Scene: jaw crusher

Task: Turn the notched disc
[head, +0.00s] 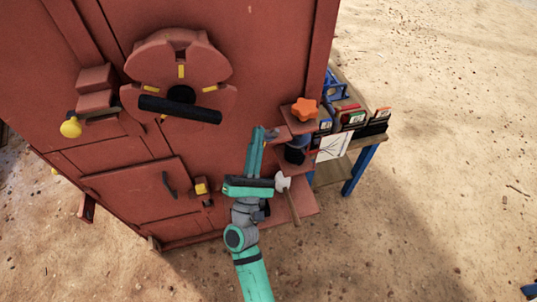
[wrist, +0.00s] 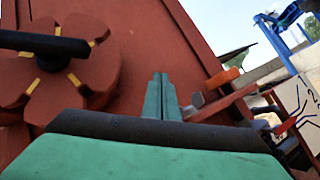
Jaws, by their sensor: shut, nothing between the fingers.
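The notched disc (head: 157,58) is a red disc with notches and yellow marks on the upper front of the red machine. A black bar (head: 180,108) crosses its dark hub. In the wrist view the disc (wrist: 92,74) fills the upper left, with the black bar (wrist: 38,43) in front of it. My gripper (head: 257,132) is green, with its fingers together and nothing between them. It is below and to the right of the disc, apart from it. The fingertips also show in the wrist view (wrist: 160,80), pointing towards the machine front.
An orange star knob (head: 305,109) sits on a bracket right of my gripper. A yellow knob (head: 70,128) is left of the disc. A small door with a handle (head: 169,185) is below. A workbench with blue legs (head: 358,170) stands right. Sandy ground at right is open.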

